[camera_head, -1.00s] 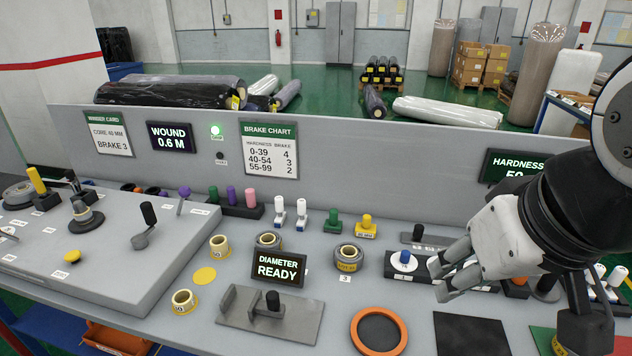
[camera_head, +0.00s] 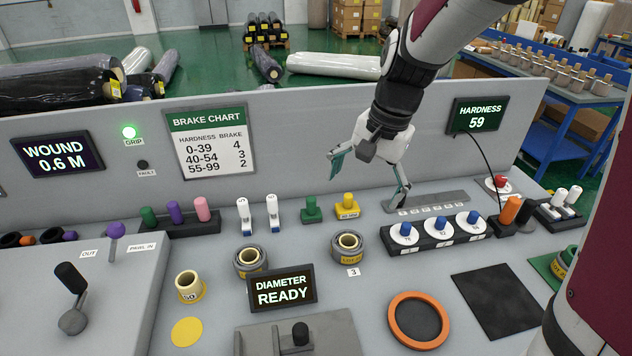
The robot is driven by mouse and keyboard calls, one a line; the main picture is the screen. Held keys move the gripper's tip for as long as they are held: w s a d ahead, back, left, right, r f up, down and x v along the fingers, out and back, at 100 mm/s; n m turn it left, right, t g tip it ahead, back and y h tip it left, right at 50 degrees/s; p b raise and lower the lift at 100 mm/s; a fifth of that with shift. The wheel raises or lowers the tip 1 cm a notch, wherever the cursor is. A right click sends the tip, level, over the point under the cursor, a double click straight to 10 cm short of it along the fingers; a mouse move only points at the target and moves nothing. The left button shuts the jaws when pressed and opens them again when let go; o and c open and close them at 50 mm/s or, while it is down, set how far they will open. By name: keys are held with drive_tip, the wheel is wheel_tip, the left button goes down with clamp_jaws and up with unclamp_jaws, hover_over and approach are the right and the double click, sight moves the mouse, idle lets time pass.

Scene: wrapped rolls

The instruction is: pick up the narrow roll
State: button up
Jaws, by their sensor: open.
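Two dark grey wound rolls on yellow cores stand on the grey bench, one at left (camera_head: 249,269) behind the diameter display and one at right (camera_head: 347,262) behind a tag reading 3. The left one looks slightly smaller across, but I cannot tell surely which is the narrow roll. The display hides part of the left roll's front. My gripper (camera_head: 370,178) is open and empty, its fingers spread wide, above the back of the bench. It is up and to the right of both rolls and apart from them.
The diameter display (camera_head: 282,291) stands just in front of the left roll. A yellow core (camera_head: 190,292) is to the left. White and coloured pegs stand behind. A row of blue-knobbed discs (camera_head: 437,229) is at right. An orange ring (camera_head: 419,295) lies in front; a back panel (camera_head: 310,120) borders the bench.

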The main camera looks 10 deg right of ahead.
drive_tip(key=w+d+f+m+g+h, duration=0.15)
drive_tip(key=w+f+m, duration=0.25)
drive_tip(key=w+f, duration=0.55)
hover_over(348, 243)
drive_tip(key=s, duration=0.1)
drive_tip(key=f, duration=1)
drive_tip(key=shift+s+a+f+b, duration=0.2)
drive_tip(key=shift+a+b, duration=0.05)
drive_tip(key=shift+b, duration=0.05)
drive_tip(key=f, duration=0.4)
drive_tip(key=shift+s+a+p, duration=0.15)
drive_tip(key=shift+s+p, duration=0.15)
drive_tip(key=shift+s, duration=0.05)
drive_tip(key=shift+w+f, duration=0.1)
drive_tip(key=shift+f, duration=0.5)
drive_tip(key=c, duration=1.5)
